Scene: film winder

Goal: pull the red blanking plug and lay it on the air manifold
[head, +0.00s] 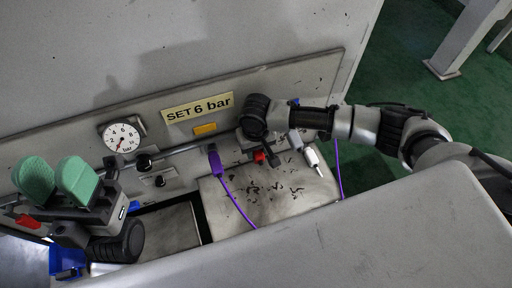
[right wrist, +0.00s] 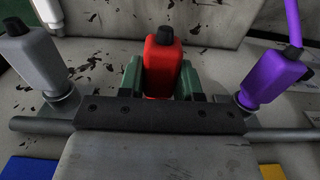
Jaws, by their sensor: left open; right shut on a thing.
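The red blanking plug (right wrist: 161,68), a red body with a small black end, stands between the green fingers of my right gripper (right wrist: 161,82). That gripper is shut on it. In the head view only a bit of the red plug (head: 260,156) shows below my right wrist. Its lower end is hidden, so I cannot tell whether it is still seated. A grey pipe (right wrist: 28,125), seemingly part of the air manifold, runs across behind my gripper. My left gripper (head: 56,180) is open and empty at the far left, away from the plug.
A purple connector (head: 216,163) with a purple hose is left of the plug; a grey connector (head: 296,139) and a white one (head: 313,157) are right. A worn metal plate (head: 300,190) lies in front. A gauge (head: 122,138) and blue bin (head: 67,262) are left.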

